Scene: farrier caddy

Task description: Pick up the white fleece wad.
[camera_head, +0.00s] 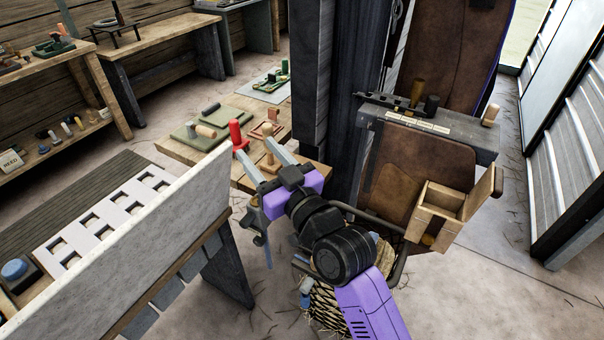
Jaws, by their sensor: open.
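I cannot make out a white fleece wad anywhere in the head view; it may be hidden by my arm or too small to tell. My gripper (257,152) is open, its two grey fingers pointing away over the front part of a low wooden table (183,154). Nothing shows held between the fingers. A red upright piece (236,134) stands by the left fingertip, and a tan wooden peg-like piece (268,133) stands by the right one. I cannot tell whether the fingers touch either.
Green mats (236,117) with small rolls lie on the table. A pale upright panel (140,245) stands at left, beside a white slotted rack (105,213). A dark post (348,100) rises behind the gripper. An open wooden box (438,205) is at right. Floor at far right is clear.

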